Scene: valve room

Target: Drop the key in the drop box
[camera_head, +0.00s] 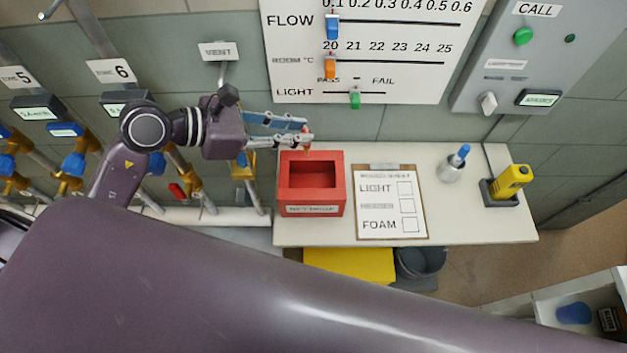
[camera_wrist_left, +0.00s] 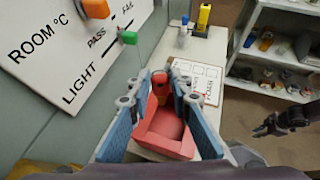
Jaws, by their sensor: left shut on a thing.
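The red drop box (camera_head: 337,185) stands on the white shelf with its open top facing up. In the left wrist view, the red box (camera_wrist_left: 165,144) lies below and between the fingers. My left gripper (camera_head: 305,139) is above the box's back edge, shut on a small red-orange thing, which I take to be the key (camera_wrist_left: 160,84). Its fingers with blue pads partly hide the key and the box. My right gripper (camera_wrist_left: 268,127) shows small and dark at the right of the left wrist view; its jaw opening is unclear.
A clipboard checklist (camera_head: 391,232) lies right of the box. The wall slider board (camera_head: 420,75) is behind the shelf. Pipes with valves (camera_head: 75,165) are at left.

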